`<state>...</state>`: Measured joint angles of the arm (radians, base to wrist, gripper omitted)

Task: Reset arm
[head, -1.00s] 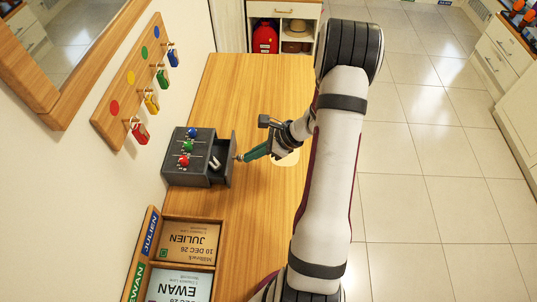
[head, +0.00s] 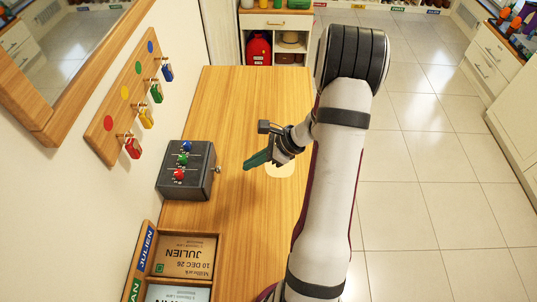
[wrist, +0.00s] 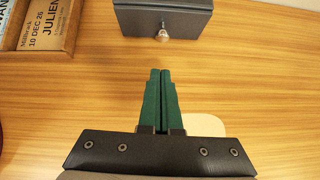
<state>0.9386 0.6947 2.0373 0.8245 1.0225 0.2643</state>
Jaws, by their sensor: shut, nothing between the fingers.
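My gripper (head: 247,167) hangs over the wooden table, to the right of a small dark grey drawer box (head: 197,193). Its green fingers (wrist: 160,72) are closed together with nothing between them. A pale round patch (head: 280,170) lies on the table beneath my wrist.
A wooden tray (head: 218,246) with name cards such as JULIEN sits at the near left. A wall rack (head: 122,100) holds several coloured tags on hooks. The table (head: 235,100) is bare beyond the box. Cubbies with a red bag (head: 258,51) stand at the far end.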

